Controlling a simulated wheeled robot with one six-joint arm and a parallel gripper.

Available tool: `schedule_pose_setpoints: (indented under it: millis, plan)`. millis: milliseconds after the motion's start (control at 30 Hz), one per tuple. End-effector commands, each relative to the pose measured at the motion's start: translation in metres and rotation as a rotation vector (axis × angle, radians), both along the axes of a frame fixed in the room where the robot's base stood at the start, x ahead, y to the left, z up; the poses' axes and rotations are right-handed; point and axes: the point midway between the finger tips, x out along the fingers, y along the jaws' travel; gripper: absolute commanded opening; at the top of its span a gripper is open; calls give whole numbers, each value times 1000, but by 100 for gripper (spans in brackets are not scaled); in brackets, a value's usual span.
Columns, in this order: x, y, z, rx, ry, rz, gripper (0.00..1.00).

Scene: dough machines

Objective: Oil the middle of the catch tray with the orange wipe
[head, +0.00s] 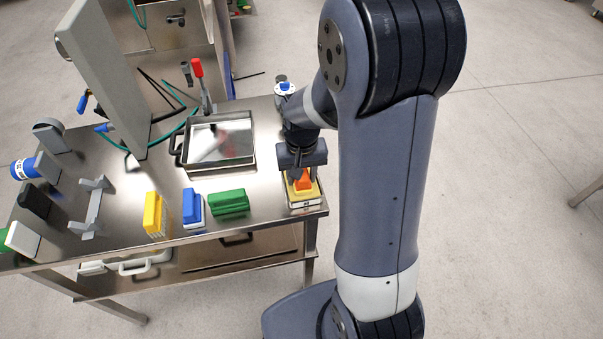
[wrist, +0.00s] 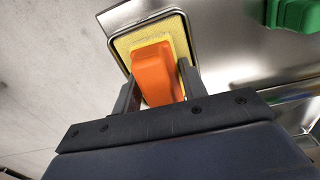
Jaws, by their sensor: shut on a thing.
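The orange wipe (head: 303,182) is at the front right of the steel table, on a yellow pad in a small metal-rimmed tray (head: 306,204). My gripper (head: 301,172) points down over it and is shut on its orange block (wrist: 157,72), one finger on each side. The block appears to rest on the yellow pad (wrist: 122,43); I cannot tell whether it is lifted at all. The catch tray (head: 254,155) is a shallow rectangular pan with a shiny floor and a side handle. It stands to the left of my gripper, farther back, and looks empty.
A green block (head: 229,203), a blue brush (head: 192,208) and a yellow brush (head: 153,214) stand along the front edge. A grey upright panel (head: 105,75) and a red-handled lever (head: 198,70) are behind. A grey stand (head: 93,206) is at the left.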

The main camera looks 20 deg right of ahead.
Motion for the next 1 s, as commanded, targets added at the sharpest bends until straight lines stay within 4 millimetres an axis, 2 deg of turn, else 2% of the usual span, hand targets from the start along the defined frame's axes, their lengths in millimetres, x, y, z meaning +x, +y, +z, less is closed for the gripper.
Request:
schedule_pose_setpoints:
  millis: [267, 1000]
  plan:
    - [-1, 0, 6, 0, 3, 0, 22]
    - [0, 0, 67, 0, 0, 0, 22]
